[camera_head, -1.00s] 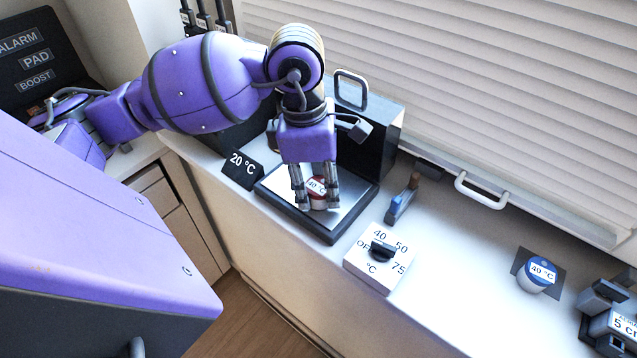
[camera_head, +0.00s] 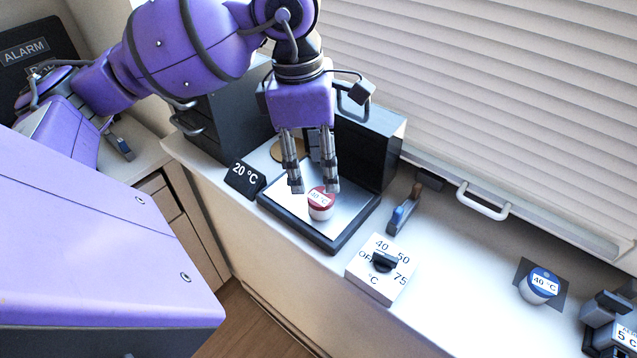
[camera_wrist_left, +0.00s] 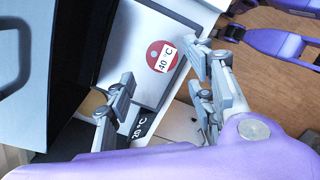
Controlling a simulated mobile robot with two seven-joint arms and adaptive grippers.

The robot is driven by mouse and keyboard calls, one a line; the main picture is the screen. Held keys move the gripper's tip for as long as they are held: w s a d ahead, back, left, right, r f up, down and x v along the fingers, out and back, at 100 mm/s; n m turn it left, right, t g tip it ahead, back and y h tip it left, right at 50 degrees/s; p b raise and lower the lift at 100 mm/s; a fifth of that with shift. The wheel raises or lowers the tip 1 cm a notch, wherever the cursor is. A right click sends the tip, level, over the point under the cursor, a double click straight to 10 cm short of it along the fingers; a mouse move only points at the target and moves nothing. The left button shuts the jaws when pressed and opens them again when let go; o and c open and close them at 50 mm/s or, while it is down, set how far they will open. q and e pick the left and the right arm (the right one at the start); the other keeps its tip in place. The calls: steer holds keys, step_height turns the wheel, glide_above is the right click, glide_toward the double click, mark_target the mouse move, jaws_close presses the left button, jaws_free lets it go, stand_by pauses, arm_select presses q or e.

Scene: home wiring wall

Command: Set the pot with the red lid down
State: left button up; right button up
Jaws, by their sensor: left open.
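The pot with the red lid (camera_head: 321,203) stands upright on the pale metal plate (camera_head: 290,215) of the black-edged station. Its lid carries a 40 °C label. In the left wrist view the red lid (camera_wrist_left: 163,57) shows from above, beyond the fingertips. My left gripper (camera_head: 314,190) is open and empty, its fingers above and just behind the pot, apart from it as far as I can see. It also shows in the left wrist view (camera_wrist_left: 165,80) with its fingers spread. My right gripper is not in view.
A black 20 °C sign (camera_head: 244,179) stands at the plate's left corner. A blue-lidded pot (camera_head: 540,286) stands further right. A dark box (camera_head: 372,150) rises behind the plate.

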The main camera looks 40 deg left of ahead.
mark_target(312, 194)
arm_select(q)
steer(key=shift+s+a+r, duration=0.1)
steer(key=shift+r, duration=0.9)
steer(key=shift+s+a+r, duration=0.1)
steer(key=shift+r, duration=0.9)
